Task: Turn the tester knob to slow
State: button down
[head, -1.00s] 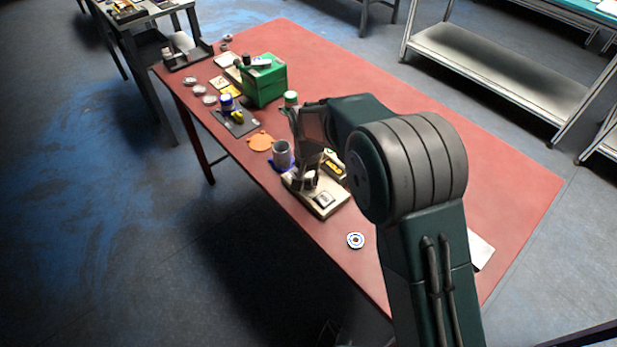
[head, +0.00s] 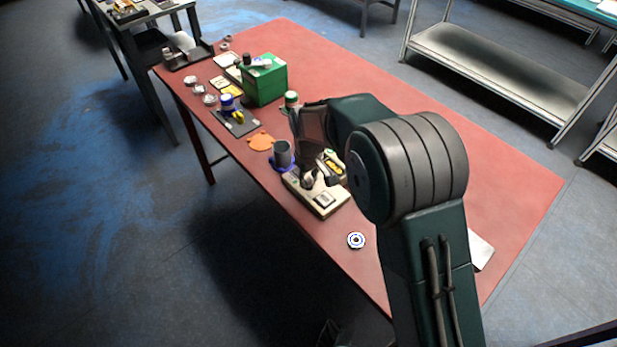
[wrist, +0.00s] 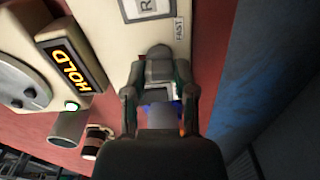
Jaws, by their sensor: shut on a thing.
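The cream tester (head: 317,204) sits near the table's front edge in the head view; its top also shows in the wrist view (wrist: 109,38). A grey, rounded knob (wrist: 158,52) stands on the tester between my fingertips in the wrist view. A FAST label (wrist: 179,28) is beside it, to the upper right. My gripper (wrist: 160,76) is shut on the knob, its fingers on either side. In the head view my gripper (head: 318,180) reaches down onto the tester. The knob's pointer direction and any slow label cannot be made out.
A device with a lit HOLD display (wrist: 69,58) is beside the tester. An orange disc (head: 260,142) and a green box (head: 265,80) are farther back. A white-and-blue ring (head: 356,240) lies in front.

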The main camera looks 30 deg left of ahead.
jog(key=shift+n, duration=0.6)
jog(key=shift+c, duration=2.1)
grip_release()
jog(key=shift+f, duration=0.1)
jog(key=shift+a, duration=0.1)
notch_tip(320, 180, up, 12)
jog(key=shift+w, duration=0.1)
